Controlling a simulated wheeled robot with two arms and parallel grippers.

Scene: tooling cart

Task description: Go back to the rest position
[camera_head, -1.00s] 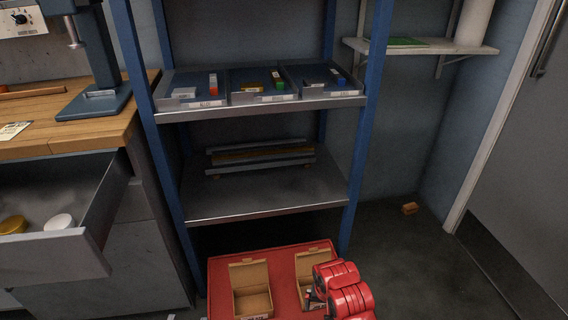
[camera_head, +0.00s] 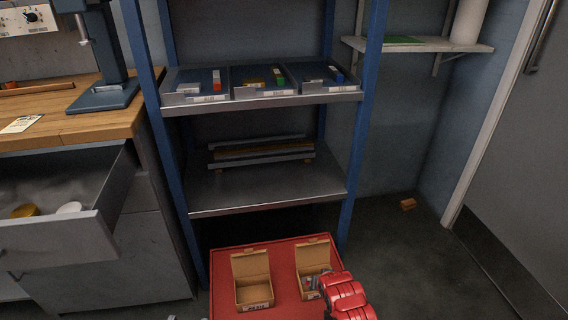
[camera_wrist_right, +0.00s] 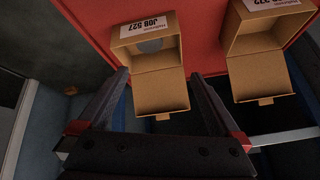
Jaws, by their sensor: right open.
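My right arm, in red segments, shows at the bottom of the head view beside the right cardboard box (camera_head: 313,257). My right gripper (camera_wrist_right: 158,75) is open in the wrist view, its two dark fingers apart with nothing held between them. The right box also shows in the wrist view (camera_wrist_right: 158,90), labelled JOB 527, lid open, with a grey item inside that I cannot make out fully.
A second open box (camera_head: 252,277) stands on the red cart top (camera_head: 284,262). Behind is a blue-post shelf rack (camera_head: 265,190) with three bins (camera_head: 260,95). An open drawer (camera_head: 60,230) juts out at left. Floor at right is mostly clear.

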